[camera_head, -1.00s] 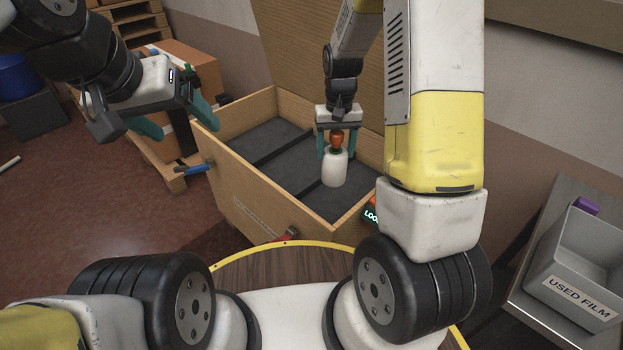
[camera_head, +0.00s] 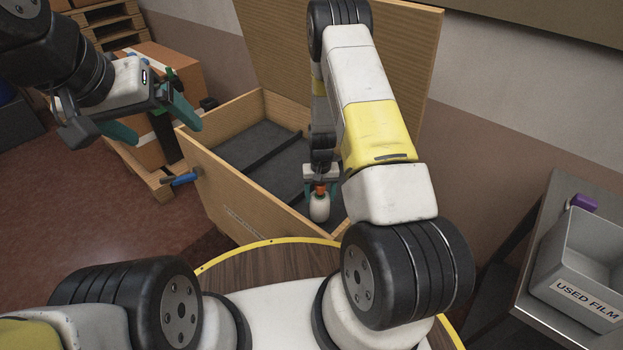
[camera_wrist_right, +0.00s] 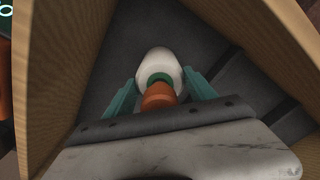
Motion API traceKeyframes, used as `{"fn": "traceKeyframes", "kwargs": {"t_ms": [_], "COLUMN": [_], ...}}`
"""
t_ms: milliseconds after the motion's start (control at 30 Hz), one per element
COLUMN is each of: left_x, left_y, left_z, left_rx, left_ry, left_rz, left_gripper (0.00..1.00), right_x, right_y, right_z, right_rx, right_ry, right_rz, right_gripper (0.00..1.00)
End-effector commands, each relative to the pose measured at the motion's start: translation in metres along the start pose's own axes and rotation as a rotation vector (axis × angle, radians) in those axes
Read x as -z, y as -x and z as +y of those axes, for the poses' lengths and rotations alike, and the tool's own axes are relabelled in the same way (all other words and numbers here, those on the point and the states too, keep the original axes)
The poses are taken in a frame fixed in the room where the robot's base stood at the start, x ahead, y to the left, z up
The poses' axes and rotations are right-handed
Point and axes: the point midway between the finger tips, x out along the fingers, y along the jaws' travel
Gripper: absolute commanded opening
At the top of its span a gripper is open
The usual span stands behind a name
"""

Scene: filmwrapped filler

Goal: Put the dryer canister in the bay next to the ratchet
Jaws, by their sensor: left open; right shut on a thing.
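The dryer canister is a white rounded bottle (camera_head: 319,208) with an orange top. In the right wrist view the canister (camera_wrist_right: 158,62) also shows a green ring. My right gripper (camera_head: 320,193) is shut on its upper part, inside the open wooden crate (camera_head: 216,185). The canister hangs top-up over the bay at the crate's near right end; whether it touches the floor I cannot tell. My left gripper (camera_head: 160,122) is open and empty, left of the crate. A blue-handled tool (camera_head: 180,179) sticks out from the crate's left wall; I cannot tell whether it is the ratchet.
Dark dividers (camera_head: 272,150) split the crate floor into bays. The raised lid (camera_head: 270,50) stands behind. A cardboard box (camera_head: 180,75) on a pallet is at the back left. A grey used-film bin (camera_head: 585,262) stands on a bench at right, with a purple item behind it.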

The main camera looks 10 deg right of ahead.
Motion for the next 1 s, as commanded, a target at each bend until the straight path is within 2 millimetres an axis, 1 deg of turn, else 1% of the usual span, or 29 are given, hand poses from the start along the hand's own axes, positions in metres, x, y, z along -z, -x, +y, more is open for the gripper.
{"fn": "traceKeyframes", "kwargs": {"t_ms": [67, 300, 667, 700, 767, 800, 1000], "left_x": [0.0, 0.0, 0.0, 0.0, 0.0, 0.0, 0.0], "left_y": [0.0, 0.0, 0.0, 0.0, 0.0, 0.0, 0.0], "left_z": [0.0, 0.0, 0.0, 0.0, 0.0, 0.0, 0.0], "left_rx": [0.0, 0.0, 0.0, 0.0, 0.0, 0.0, 0.0], "left_ry": [0.0, 0.0, 0.0, 0.0, 0.0, 0.0, 0.0], "left_rz": [0.0, 0.0, 0.0, 0.0, 0.0, 0.0, 0.0], "left_gripper": [0.9, 0.9, 0.9, 0.9, 0.9, 0.9, 0.9], "right_x": [0.0, 0.0, 0.0, -0.001, 0.0, 0.0, 0.0], "right_y": [-0.006, -0.036, -0.04, -0.041, -0.04, -0.04, -0.04], "right_z": [0.0, 0.0, 0.0, 0.0, 0.0, 0.0, 0.0], "right_rx": [0.0, 0.001, 0.001, 0.0, 0.0, 0.0, 0.0], "right_ry": [0.0, 0.0, 0.0, 0.0, 0.0, 0.0, 0.0], "right_rz": [0.0, 0.0, 0.0, -0.001, -0.001, -0.001, -0.001], "right_gripper": [0.0, 0.0, 0.0, 0.66, 0.78, 0.86, 0.86]}}
